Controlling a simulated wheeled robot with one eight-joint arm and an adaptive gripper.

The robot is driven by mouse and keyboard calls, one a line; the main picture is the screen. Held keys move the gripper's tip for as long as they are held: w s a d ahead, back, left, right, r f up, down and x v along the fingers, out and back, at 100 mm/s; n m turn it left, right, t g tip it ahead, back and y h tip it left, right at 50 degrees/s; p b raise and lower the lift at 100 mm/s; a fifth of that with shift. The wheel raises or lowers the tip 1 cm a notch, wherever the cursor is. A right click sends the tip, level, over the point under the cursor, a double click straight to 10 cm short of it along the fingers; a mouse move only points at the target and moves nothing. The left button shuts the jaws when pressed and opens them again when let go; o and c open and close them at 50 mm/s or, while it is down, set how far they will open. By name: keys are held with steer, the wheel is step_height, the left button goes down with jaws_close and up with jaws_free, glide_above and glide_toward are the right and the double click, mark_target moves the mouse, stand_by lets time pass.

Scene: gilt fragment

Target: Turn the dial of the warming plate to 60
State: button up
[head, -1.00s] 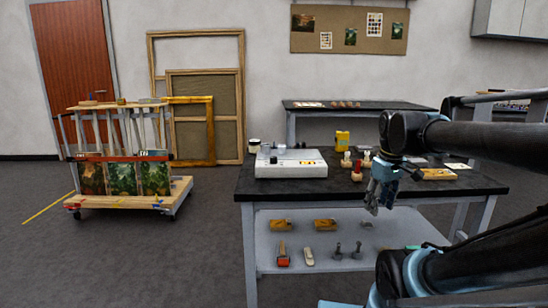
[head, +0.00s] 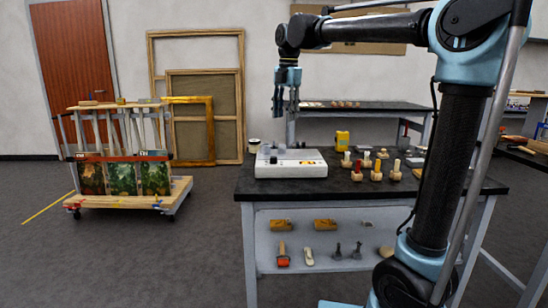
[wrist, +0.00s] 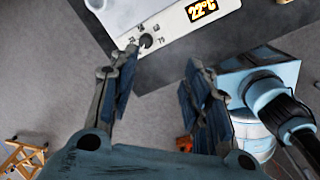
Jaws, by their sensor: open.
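The warming plate (head: 291,163) is a white box on the left part of the dark-topped workbench. Its dial (wrist: 146,41) is a small dark knob with printed numbers around it, seen at the top of the wrist view near my left finger. A lit display (wrist: 201,9) beside it reads 22°C. My gripper (head: 285,110) points down, open and empty, above the warming plate and apart from it. In the wrist view my gripper (wrist: 165,75) shows both fingers spread. The direction the dial points is too small to tell.
Several small stamp-like pieces (head: 376,175) and a yellow container (head: 342,140) stand right of the plate on the workbench (head: 300,189). A dark jar (head: 254,145) stands behind its left end. A wheeled cart (head: 130,199) stands left.

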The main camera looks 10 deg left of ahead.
steer(key=a+n, duration=0.2)
steer(key=a, duration=0.1)
glide_toward(274, 160)
steer(key=f, duration=0.2)
steer(key=w+f, duration=0.1)
steer(key=f, duration=0.2)
steer(key=a+f, duration=0.1)
steer(key=f, duration=0.2)
steer(key=shift+w+f, duration=0.2)
steer(key=shift+w, duration=0.1)
